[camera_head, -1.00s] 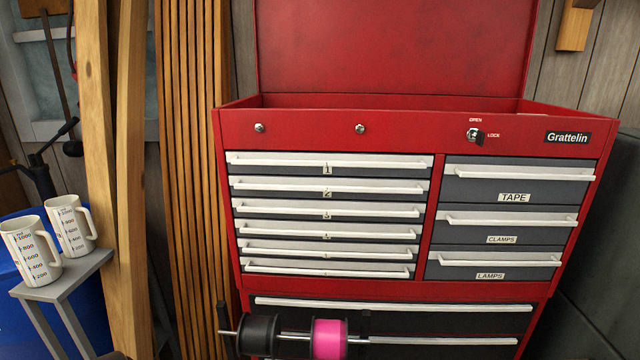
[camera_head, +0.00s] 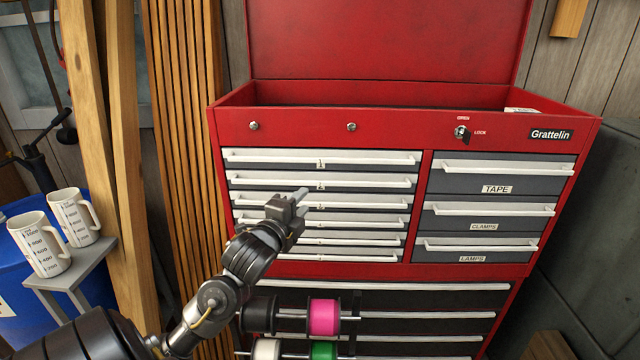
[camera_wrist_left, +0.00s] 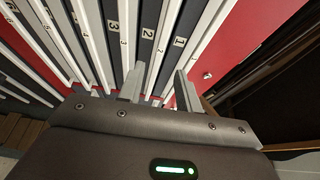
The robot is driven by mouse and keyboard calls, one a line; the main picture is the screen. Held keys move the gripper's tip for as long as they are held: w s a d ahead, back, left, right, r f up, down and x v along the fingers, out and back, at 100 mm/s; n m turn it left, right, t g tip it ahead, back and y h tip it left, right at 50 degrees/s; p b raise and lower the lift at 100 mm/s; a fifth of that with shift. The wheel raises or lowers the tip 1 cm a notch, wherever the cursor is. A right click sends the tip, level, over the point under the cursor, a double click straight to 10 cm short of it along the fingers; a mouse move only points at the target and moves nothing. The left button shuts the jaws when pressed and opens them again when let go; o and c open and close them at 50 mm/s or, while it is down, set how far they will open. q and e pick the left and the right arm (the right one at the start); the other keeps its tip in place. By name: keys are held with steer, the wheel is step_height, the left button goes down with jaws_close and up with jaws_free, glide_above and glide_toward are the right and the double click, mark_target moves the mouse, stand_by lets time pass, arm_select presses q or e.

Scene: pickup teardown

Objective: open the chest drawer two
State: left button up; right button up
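The red tool chest (camera_head: 390,128) has a left column of several slim grey drawers with white bar handles. Drawer two (camera_head: 350,181) is second from the top and closed, flush with its neighbours. My left gripper (camera_head: 301,196) is in front of this column, around the level of drawers two and three, and hides part of the handles there. In the left wrist view its two fingers (camera_wrist_left: 160,88) are apart with nothing gripped. A white handle (camera_wrist_left: 165,38) runs towards the gap between them; I cannot tell whether they touch it. My right gripper is out of view.
The tape, clamps and lamps drawers (camera_head: 495,188) at right are closed. A spool rack with a pink spool (camera_head: 324,316) hangs low in front, near my left arm.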

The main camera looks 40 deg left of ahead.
mark_target(319, 184)
arm_select(q)
steer(key=p+x, duration=0.3)
steer(key=x, duration=0.6)
steer(key=shift+w+a+r, duration=0.1)
steer(key=shift+w+r, duration=0.05)
steer(key=shift+w, duration=0.2)
steer(key=shift+w+a+p, duration=0.15)
steer(key=shift+w+p, duration=0.2)
steer(key=shift+w, duration=0.25)
steer(key=shift+c, duration=0.4)
jaws_close()
